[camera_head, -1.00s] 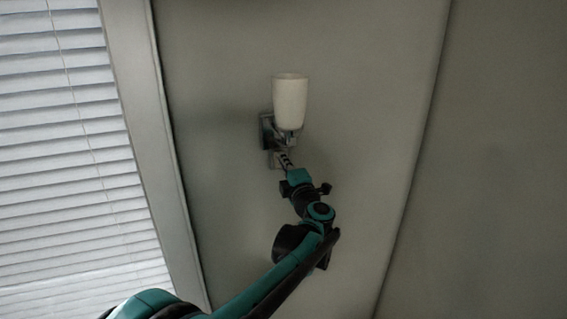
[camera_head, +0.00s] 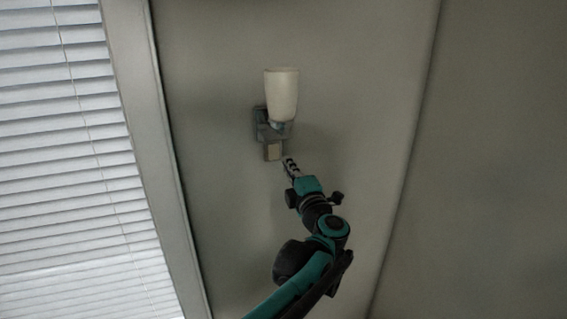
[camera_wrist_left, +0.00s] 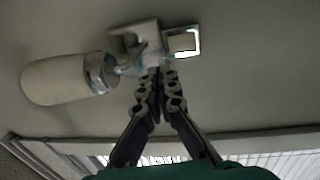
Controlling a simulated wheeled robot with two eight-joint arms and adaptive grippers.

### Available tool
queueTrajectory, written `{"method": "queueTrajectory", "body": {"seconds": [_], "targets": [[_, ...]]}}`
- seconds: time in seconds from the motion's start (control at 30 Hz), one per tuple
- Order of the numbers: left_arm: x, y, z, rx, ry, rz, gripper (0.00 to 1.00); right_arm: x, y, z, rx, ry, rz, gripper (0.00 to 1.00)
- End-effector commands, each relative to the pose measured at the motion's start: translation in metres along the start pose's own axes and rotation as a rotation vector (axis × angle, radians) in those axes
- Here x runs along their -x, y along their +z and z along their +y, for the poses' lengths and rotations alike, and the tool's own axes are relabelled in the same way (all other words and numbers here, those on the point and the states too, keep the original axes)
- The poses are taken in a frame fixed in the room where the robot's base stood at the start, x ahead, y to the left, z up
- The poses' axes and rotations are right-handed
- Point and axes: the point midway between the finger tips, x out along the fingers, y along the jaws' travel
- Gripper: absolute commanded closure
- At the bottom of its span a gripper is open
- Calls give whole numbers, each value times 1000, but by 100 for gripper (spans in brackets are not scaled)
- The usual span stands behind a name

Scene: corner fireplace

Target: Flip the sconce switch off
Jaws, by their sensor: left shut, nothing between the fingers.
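The sconce (camera_head: 282,96) is on the wall, with a white cup-shaped shade and a grey metal mount; its shade looks unlit. A small pale switch plate (camera_head: 273,152) sits just below the mount. In the left wrist view the sconce shade (camera_wrist_left: 55,80) is at the left and the switch (camera_wrist_left: 183,43) is beside the mount, beyond the fingertips. My left gripper (camera_head: 288,162) is shut and empty, its tips just right of and below the switch. It also shows in the left wrist view (camera_wrist_left: 159,76). My right gripper is in neither view.
A window with white blinds (camera_head: 65,150) and a pale frame (camera_head: 155,150) stands at the left. The wall (camera_head: 380,110) right of the sconce is bare. A wall corner runs down at the right.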

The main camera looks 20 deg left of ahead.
Motion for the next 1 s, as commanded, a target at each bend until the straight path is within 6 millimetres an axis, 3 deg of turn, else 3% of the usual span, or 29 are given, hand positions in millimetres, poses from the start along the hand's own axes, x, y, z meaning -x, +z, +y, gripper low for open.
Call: {"method": "queueTrajectory", "body": {"seconds": [0.2, 0.6, 0.73, 0.87, 0.97, 1.0], "targets": [[21, 0, 5, 0, 0, 0, 100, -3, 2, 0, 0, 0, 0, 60], [24, 0, 6, -3, 2, -3, 100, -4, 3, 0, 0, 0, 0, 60], [29, 2, -1, -50, 44, -76, 100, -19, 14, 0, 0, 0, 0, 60], [52, 13, -24, -198, 136, -270, 100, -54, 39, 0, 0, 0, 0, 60], [86, 23, -63, -381, 194, -463, 100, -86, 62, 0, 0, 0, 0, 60], [102, 25, -85, -462, 206, -539, 100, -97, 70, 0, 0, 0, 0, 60]]}}
